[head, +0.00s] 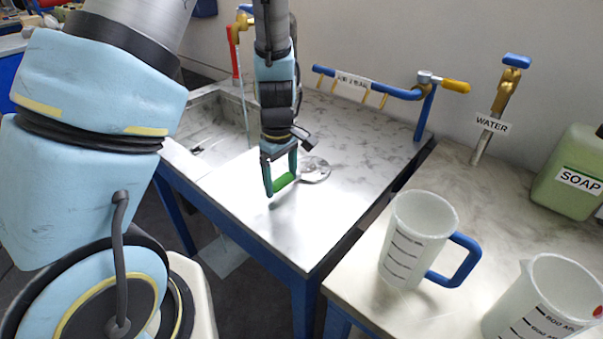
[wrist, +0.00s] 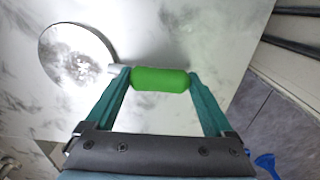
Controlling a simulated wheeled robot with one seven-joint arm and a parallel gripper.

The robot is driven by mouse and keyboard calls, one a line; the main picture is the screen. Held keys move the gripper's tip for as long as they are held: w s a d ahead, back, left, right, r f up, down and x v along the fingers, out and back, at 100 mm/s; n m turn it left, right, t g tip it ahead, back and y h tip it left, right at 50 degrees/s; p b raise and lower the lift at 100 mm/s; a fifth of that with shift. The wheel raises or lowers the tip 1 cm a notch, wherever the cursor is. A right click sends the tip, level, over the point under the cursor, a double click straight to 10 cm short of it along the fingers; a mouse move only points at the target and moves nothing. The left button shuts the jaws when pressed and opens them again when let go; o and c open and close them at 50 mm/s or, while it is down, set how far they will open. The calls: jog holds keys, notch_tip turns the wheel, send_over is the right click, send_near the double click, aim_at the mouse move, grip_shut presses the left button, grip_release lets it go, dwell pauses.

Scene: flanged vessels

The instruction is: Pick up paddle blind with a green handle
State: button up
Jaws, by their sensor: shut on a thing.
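The paddle blind is a shiny round metal disc (head: 315,169) with a green handle (head: 284,181). In the wrist view its disc (wrist: 77,55) is at the upper left and its green handle (wrist: 160,79) is at the middle, joined by a short metal neck. My gripper (head: 281,184) is shut on the green handle, with one teal finger at each end of it. It also shows in the wrist view (wrist: 160,82). The disc is over the metal-topped table; I cannot tell whether it touches the surface.
The metal-topped table (head: 290,225) has a sink (head: 212,140) at its left and a blue pipe rack (head: 370,86) at the back. On the right counter stand a measuring jug (head: 415,240), a second jug (head: 545,300), a water tap (head: 495,110) and a green soap container (head: 575,170). The table front is clear.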

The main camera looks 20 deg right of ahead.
grip_shut()
jog(key=shift+r, duration=0.1)
